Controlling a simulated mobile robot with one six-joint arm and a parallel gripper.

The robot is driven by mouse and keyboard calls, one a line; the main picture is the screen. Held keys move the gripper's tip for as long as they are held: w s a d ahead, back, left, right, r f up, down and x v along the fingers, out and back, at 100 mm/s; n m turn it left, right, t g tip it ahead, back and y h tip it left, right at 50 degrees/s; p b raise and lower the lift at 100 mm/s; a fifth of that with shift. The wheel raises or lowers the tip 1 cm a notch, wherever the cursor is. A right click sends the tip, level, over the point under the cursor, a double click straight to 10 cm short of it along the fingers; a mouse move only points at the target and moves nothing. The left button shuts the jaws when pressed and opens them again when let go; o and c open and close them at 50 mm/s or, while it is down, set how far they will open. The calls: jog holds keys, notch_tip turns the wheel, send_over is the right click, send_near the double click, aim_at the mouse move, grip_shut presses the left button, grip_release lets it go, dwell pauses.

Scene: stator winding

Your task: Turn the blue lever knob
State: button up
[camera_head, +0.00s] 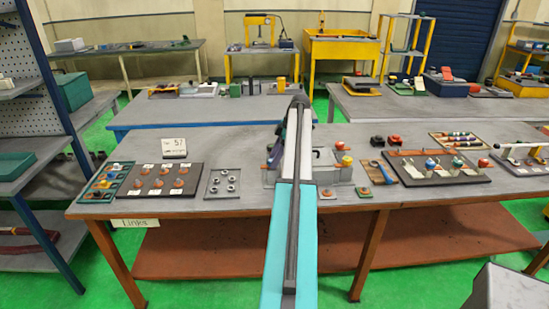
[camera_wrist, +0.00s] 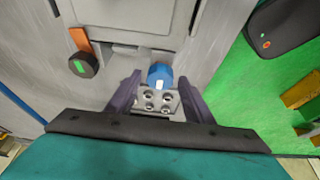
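In the wrist view, the blue lever knob (camera_wrist: 160,76) is round with a small white mark, on a grey metal fixture (camera_wrist: 125,20). A small metal plate with several bolts or holes (camera_wrist: 158,101) lies just below it in the picture. My gripper (camera_wrist: 160,77) is open, its two dark purple fingers on either side of the knob. A gap shows between the knob and each finger; I cannot tell how deep the fingertips reach. In the head view, my teal arm runs over the workbench and hides most of the fixture (camera_head: 343,184); the blue knob cannot be made out there.
A black knob with a green mark (camera_wrist: 83,65) on an orange lever is left of the blue knob. A dark rounded object (camera_wrist: 287,27) is at upper right. On the bench (camera_head: 230,207), a component board (camera_head: 160,180) stands left and a tool board (camera_head: 435,167) right.

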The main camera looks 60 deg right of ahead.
jog(key=c, duration=0.8)
